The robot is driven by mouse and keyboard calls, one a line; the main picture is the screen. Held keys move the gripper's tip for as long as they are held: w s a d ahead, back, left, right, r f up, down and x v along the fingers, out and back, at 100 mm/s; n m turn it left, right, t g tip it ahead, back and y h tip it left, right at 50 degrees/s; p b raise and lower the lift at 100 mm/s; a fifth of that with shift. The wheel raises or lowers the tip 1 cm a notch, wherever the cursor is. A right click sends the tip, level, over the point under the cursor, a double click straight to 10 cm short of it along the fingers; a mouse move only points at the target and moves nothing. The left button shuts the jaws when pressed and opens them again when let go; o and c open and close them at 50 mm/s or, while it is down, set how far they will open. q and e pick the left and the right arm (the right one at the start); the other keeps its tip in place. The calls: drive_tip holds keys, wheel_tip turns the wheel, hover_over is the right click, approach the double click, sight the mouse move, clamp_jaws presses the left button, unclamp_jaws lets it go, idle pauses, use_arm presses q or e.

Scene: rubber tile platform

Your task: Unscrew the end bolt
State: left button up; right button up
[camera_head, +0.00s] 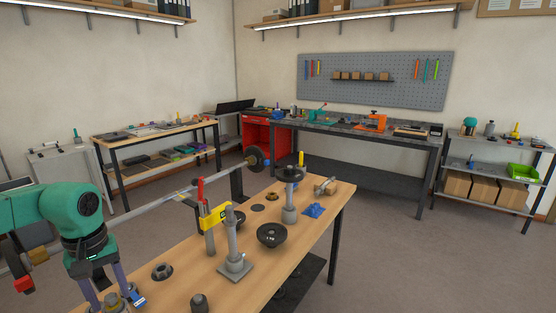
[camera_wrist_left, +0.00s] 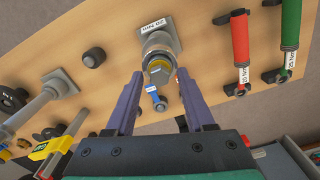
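A grey post on a square base with a "20 Nm" label (camera_wrist_left: 158,40) stands on the wooden bench in the left wrist view. At its end is a bolt-like piece (camera_wrist_left: 158,72) with grey and brass parts, and a blue tag (camera_wrist_left: 155,98) is by it. The brass end also shows low in the head view (camera_head: 113,300), partly hidden by my gripper. My left gripper (camera_wrist_left: 158,74) is open, with one purple-grey finger on each side of this end. A gap shows beside both fingers; contact is not visible. My right gripper is not in view.
A post on a square plate (camera_head: 235,245), a yellow tool (camera_head: 214,217), a black disc (camera_head: 271,235) and dark knobs (camera_head: 199,302) stand on the bench. Red-handled (camera_wrist_left: 240,45) and green-handled (camera_wrist_left: 290,40) tools lie right in the wrist view. A long bar (camera_head: 150,200) runs behind.

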use_arm(q)
clamp_jaws()
drive_tip(key=shift+n, duration=0.8)
unclamp_jaws()
drive_tip(key=shift+n, duration=0.5)
drive_tip(key=o, duration=0.3)
drive_tip(key=shift+o, duration=0.2)
